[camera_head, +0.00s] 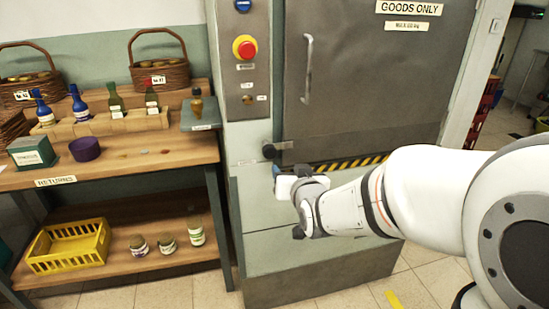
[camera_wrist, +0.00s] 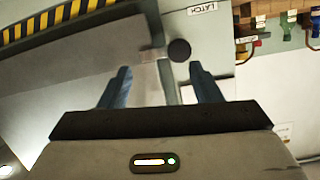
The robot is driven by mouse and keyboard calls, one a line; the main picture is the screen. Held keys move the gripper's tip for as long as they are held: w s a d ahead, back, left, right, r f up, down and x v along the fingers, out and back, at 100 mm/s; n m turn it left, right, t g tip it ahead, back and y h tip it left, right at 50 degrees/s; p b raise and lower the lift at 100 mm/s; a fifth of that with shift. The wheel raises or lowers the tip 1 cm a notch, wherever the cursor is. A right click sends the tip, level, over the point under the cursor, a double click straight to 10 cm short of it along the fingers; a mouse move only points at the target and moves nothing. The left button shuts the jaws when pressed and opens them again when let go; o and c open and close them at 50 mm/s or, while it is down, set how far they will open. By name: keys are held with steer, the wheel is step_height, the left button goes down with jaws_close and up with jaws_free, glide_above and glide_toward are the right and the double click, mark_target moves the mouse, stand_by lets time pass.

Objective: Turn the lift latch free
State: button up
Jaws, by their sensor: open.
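The lift latch shows as a round black knob (camera_head: 269,151) with a short grey bar, low on the grey panel left of the lift door. In the wrist view the black latch knob (camera_wrist: 179,50) lies just beyond my fingertips, between them and nearer the right finger. A white "LATCH" label (camera_wrist: 201,8) is close by it. My gripper (camera_wrist: 160,72) is open, with its two blue-grey fingers apart and nothing seen between them. In the head view my gripper (camera_head: 279,171) is just below the knob, partly hidden by my wrist. Contact with the latch cannot be told.
The grey lift door (camera_head: 370,80) with its handle stands above a yellow-black striped strip (camera_head: 345,163). A red button (camera_head: 245,48) sits on the panel. A wooden shelf (camera_head: 130,155) with bottles, baskets and a yellow crate (camera_head: 68,245) stands to the left. A grey step (camera_head: 300,262) lies below.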

mark_target(271, 154)
steer(key=w+a+t, duration=0.1)
steer(key=w, duration=0.2)
steer(key=w+a+y+b, duration=0.1)
steer(key=w+a, duration=0.1)
steer(key=w, duration=0.1)
steer(key=w+a+f+t, duration=0.1)
steer(key=w+a, duration=0.1)
steer(key=shift+w+t+b, duration=0.3)
steer(key=shift+w+b, duration=0.1)
steer(key=shift+c, duration=0.6)
